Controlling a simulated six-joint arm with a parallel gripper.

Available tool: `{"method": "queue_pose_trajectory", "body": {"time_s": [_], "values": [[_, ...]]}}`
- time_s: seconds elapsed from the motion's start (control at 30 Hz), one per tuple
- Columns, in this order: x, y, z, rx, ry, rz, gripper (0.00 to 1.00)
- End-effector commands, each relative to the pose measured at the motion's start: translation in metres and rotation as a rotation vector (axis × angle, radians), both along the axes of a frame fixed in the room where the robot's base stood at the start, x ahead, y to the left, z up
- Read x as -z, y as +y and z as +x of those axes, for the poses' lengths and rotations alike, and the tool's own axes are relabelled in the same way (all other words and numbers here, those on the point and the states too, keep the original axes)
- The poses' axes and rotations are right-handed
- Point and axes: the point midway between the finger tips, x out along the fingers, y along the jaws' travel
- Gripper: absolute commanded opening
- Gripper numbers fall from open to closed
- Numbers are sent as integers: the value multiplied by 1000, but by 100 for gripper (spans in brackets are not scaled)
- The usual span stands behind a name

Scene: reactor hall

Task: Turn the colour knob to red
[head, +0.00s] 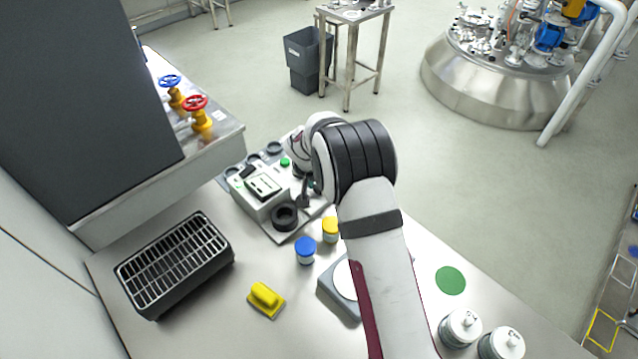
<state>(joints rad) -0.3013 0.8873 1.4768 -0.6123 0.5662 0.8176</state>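A grey control panel device (252,209) stands on the bench left of my arm. A thick black round part (285,217) sits at its front. Dark round parts (274,148) and a green button (285,162) show towards its back. I cannot tell which round part is the colour knob, and no red mark shows on the device. My arm bends over the device's right side and hides part of it. My gripper (305,198) is mostly hidden behind my arm; only a small dark part shows beside the device. I cannot see its fingers clearly or any contact.
Blue-lidded (305,250) and yellow-lidded (330,229) jars stand in front of the device. A black rack (174,264), yellow block (265,298), grey scale-like plate (338,290) and white-topped containers (461,327) are on the bench. Valves with blue (170,81) and red (195,103) handwheels stand behind left.

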Motion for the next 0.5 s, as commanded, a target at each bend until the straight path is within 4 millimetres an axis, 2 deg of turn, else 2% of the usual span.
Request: {"method": "queue_pose_trajectory", "body": {"time_s": [0.5], "values": [[0, 6, 3, 487, -2, 3, 0]]}}
